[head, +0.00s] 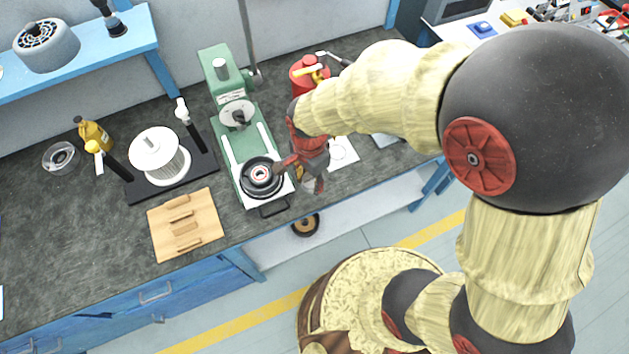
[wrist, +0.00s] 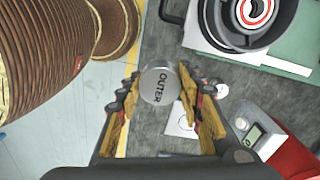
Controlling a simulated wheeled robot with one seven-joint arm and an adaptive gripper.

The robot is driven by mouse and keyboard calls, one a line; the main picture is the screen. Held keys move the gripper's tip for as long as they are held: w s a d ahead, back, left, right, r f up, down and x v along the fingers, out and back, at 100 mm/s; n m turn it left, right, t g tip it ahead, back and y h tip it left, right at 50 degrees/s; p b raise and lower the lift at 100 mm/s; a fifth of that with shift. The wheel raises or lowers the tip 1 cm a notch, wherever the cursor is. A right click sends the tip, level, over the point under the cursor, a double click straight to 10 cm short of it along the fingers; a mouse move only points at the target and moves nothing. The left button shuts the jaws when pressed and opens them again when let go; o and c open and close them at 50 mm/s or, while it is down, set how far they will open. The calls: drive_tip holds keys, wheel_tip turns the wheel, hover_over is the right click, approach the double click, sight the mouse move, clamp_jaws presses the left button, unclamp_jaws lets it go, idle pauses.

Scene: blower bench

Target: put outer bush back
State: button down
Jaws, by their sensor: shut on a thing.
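The outer bush (wrist: 160,86) is a grey metal cylinder with "OUTER" on its end face. In the wrist view it sits between the fingertips of my gripper (wrist: 160,78), which is shut on it. In the head view my gripper (head: 308,172) hangs over the bench's front part, just right of the green press; the bush is mostly hidden there. A white sheet with round outlines (head: 343,153) lies on the bench right of my gripper. It also shows in the wrist view (wrist: 181,124), below and right of the bush, partly behind a finger.
The green press (head: 222,88) carries a black round housing (head: 262,178) with a red and white centre, close left of my gripper. A wooden block tray (head: 186,226) and a white finned part (head: 160,157) stand further left. A red can (head: 309,75) stands behind.

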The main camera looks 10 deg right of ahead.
drive_tip(key=w+f, duration=0.1)
drive_tip(key=w+d+f+b, duration=0.1)
drive_tip(key=f, duration=0.1)
drive_tip(key=w+f, duration=0.1)
drive_tip(key=f, duration=0.1)
drive_tip(key=shift+w+d+f, duration=0.2)
drive_tip(key=shift+w+d, duration=0.15)
drive_tip(key=shift+w, duration=0.05)
drive_tip(key=shift+w+f+b, duration=0.15)
drive_tip(key=shift+f+b, duration=0.85)
drive_tip(key=shift+f, duration=0.65)
drive_tip(key=shift+f, duration=0.2)
drive_tip(key=c, duration=1.3)
unclamp_jaws()
drive_tip(key=shift+o, duration=0.6)
drive_tip(key=shift+r, duration=0.1)
